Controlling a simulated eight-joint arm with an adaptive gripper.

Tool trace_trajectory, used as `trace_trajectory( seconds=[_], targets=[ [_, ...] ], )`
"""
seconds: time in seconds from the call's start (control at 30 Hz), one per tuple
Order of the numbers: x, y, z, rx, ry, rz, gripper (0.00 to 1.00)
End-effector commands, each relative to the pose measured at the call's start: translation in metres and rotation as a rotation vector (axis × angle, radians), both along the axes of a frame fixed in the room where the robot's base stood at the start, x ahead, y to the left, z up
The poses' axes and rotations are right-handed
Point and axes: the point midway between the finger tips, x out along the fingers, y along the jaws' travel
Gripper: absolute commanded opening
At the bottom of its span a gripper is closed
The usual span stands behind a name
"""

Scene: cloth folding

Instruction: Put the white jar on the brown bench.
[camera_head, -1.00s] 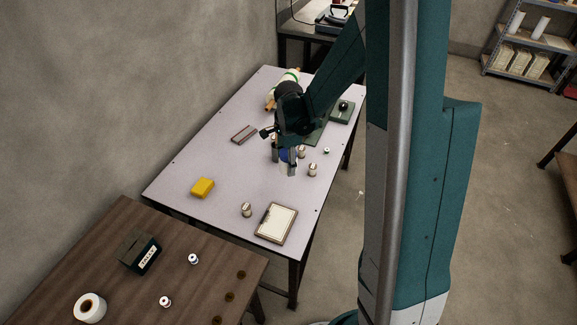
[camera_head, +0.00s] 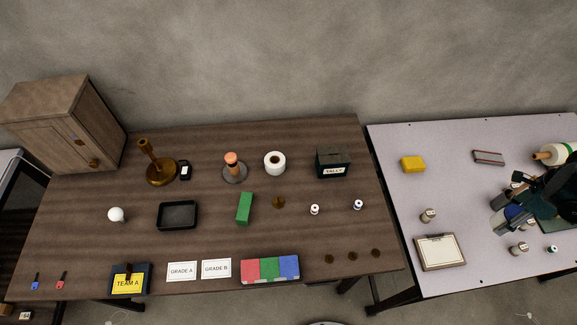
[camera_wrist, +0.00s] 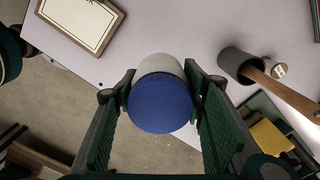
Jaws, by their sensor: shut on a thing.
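The white jar has a pale body and a blue lid (camera_wrist: 160,105). It sits between the two green fingers of my gripper (camera_wrist: 160,112) in the wrist view, which is shut on it. In the head view my gripper (camera_head: 510,217) is at the right, over the pale table, with a bit of blue from the jar showing; fingers and arm hide most of it. I cannot tell how high the jar is held. The brown bench (camera_head: 75,245) fills the left and middle of the head view, away from my gripper.
The pale table (camera_head: 465,200) bears a clipboard (camera_head: 439,252), a yellow block (camera_head: 412,164) and small jars. The bench holds a candlestick (camera_head: 160,172), a black tray (camera_head: 177,215), a tally box (camera_head: 332,163), a green block (camera_head: 244,209) and cards. Bare wood shows between them.

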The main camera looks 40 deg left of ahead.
Motion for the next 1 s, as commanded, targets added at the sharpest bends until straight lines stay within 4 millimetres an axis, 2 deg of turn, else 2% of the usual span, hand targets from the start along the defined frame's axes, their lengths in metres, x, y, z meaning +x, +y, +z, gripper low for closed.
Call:
trace_trajectory(
  seconds=[0.27,0.47,0.67,1.0],
  targets=[
    [0.003,0.006,0.001,0.0,0.0,0.012,0.22],
    [0.013,0.027,0.003,0.0,0.0,0.056,0.22],
    [0.028,0.065,0.008,0.0,0.0,0.133,0.22],
    [0.053,0.147,0.016,0.0,0.0,0.291,0.22]
  ],
)
